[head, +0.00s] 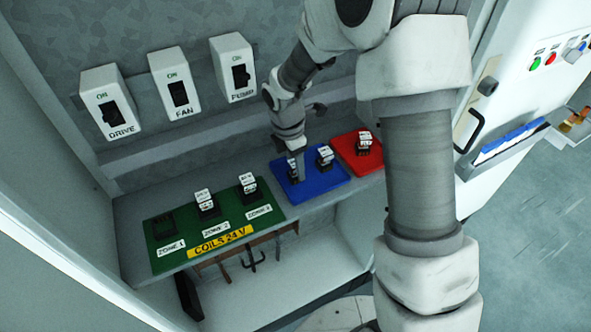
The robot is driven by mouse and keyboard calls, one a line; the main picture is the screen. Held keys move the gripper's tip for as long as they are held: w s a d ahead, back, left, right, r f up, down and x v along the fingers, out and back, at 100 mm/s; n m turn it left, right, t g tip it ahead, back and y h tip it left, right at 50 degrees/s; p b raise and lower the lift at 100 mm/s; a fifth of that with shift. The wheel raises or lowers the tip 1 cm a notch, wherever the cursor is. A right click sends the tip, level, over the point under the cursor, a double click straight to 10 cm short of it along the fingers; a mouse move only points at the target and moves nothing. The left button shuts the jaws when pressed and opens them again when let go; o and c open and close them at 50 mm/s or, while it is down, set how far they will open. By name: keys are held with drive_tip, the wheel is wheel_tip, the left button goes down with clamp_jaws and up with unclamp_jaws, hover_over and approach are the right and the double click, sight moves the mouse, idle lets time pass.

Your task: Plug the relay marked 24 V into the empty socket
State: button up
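The empty black socket (162,224) is at the left of the green panel (228,222), behind the ZONE 1 label. White-topped relays stand in the sockets at ZONE 2 (206,203) and ZONE 3 (248,183). A blue mat (318,182) to the right bears a relay (325,155) and another relay (292,168) at its left. My gripper (297,174) is down at this left relay, partly covering it. I cannot tell whether the fingers touch it. A red mat (347,157) bears another relay (364,142). The relay markings are too small to read.
A yellow COILS 24 V label (220,241) lies along the green panel's front edge. Switch boxes DRIVE (109,100), FAN (174,80) and PUMP (233,67) are on the back wall. Tools (250,262) hang under the shelf's front edge. My arm covers the shelf's right end.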

clamp_jaws()
drive_tip(key=shift+r, duration=0.1)
drive_tip(key=shift+r, duration=0.45)
drive_tip(key=r, duration=0.2)
drive_tip(key=d+r, duration=0.1)
drive_tip(key=r, duration=0.1)
drive_tip(key=shift+w+d, duration=0.2)
drive_tip(key=w+d+r, duration=0.2)
drive_tip(key=d+r, duration=0.4)
drive_tip(key=d, duration=0.4)
drive_tip(key=shift+w, duration=0.15)
